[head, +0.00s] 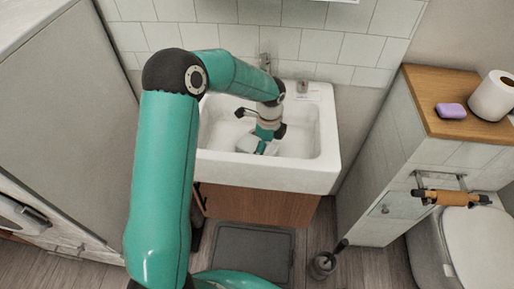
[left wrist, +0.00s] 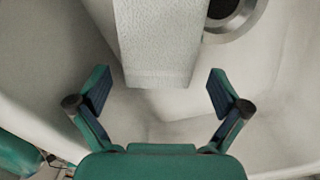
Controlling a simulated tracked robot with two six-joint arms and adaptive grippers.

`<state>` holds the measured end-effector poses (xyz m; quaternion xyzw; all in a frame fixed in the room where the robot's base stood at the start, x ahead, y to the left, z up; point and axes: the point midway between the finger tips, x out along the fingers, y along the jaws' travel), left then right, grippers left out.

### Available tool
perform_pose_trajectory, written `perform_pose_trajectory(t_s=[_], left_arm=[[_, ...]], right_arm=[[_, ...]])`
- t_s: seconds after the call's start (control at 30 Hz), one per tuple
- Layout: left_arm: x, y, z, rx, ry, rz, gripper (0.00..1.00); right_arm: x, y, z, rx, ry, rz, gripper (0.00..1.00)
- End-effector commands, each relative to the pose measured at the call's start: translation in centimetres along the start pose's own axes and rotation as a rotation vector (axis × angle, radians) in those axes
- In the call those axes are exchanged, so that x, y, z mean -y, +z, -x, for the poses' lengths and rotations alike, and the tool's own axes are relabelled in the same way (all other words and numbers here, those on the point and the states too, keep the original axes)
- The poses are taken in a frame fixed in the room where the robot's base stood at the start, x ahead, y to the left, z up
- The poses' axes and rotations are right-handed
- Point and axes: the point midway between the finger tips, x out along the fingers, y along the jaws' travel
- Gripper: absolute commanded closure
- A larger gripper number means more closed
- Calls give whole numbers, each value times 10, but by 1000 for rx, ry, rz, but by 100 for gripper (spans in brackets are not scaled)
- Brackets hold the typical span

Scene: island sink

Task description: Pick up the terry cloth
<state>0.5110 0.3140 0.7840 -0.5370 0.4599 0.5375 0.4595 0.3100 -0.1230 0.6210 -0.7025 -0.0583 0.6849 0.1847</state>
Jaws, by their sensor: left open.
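The terry cloth (left wrist: 155,45) is a white, textured, folded block lying in the sink basin in the left wrist view. In the head view, a small pale part of it (head: 247,145) shows beside my gripper, and the rest is hidden behind the gripper and wrist. My left gripper (left wrist: 160,82) is open, with one finger on each side of the near end of the cloth and visible gaps to both. The head view shows this gripper (head: 262,147) low inside the white sink (head: 318,177). My right gripper is not in view.
The drain (left wrist: 232,14) is just right of the cloth. A wooden-topped cabinet (head: 425,95) at right holds a purple soap (head: 451,110) and a paper roll (head: 492,97).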

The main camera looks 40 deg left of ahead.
Motion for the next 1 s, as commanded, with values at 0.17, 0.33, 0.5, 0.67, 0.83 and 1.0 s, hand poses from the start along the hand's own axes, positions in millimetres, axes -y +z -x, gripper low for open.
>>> perform_pose_trajectory(t_s=[0.17,0.33,0.5,0.67,0.83,1.0], left_arm=[[0,-1,-19,-1,1,0,0],[0,-1,-21,-1,-1,0,0],[0,-1,-20,-1,-1,0,15],[0,-1,-20,-1,-1,0,42],[0,-1,-20,-1,-1,0,57],[0,-1,-20,-1,-1,0,57]], right_arm=[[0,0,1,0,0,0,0],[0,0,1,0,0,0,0],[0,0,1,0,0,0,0],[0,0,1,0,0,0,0],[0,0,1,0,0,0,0],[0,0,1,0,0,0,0]])
